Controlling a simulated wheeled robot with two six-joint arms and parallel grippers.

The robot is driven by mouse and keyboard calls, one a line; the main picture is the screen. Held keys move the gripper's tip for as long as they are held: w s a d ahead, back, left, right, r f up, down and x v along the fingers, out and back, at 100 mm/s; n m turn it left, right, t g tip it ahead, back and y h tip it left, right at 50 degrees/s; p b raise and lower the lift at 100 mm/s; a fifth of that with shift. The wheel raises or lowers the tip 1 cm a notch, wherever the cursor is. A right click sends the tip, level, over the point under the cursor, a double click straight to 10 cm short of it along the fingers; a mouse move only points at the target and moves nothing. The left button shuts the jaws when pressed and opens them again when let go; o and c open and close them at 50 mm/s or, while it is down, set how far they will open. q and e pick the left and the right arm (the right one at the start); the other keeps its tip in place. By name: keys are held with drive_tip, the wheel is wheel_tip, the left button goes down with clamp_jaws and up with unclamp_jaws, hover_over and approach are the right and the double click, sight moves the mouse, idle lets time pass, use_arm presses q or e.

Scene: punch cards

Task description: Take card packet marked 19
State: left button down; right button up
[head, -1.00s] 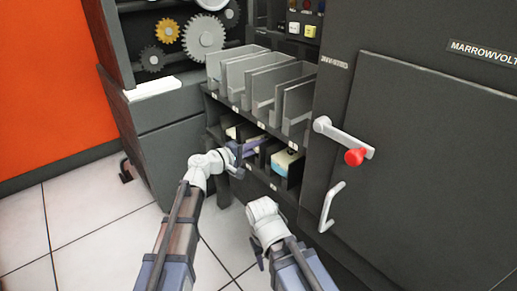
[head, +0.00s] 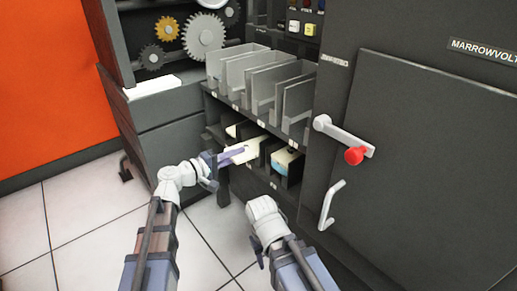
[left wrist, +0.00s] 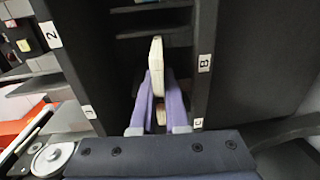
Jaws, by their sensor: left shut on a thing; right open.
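My left gripper (head: 232,154) is shut on a cream card packet (head: 246,149) at the front of the lower row of slots. In the left wrist view the packet (left wrist: 156,58) stands edge-on between the two purple fingers (left wrist: 157,100), with dark slot walls around it. No number can be read on the packet. A second packet, cream and blue (head: 283,161), sits in a slot to the right, apart from the gripper. My right gripper (head: 258,252) is low in front of the cabinet, empty; its fingers are mostly hidden by its wrist.
An upper shelf holds several grey upright dividers (head: 265,80). Another pale packet (head: 231,131) shows in the slot to the left. A lever with a red knob (head: 355,156) and a grey handle (head: 329,207) stick out from the dark cabinet at right. The tiled floor (head: 90,215) is clear.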

use_arm(q)
drive_tip(key=f+v, duration=0.1)
drive_tip(key=v, duration=1.4)
drive_tip(key=shift+f, duration=0.3)
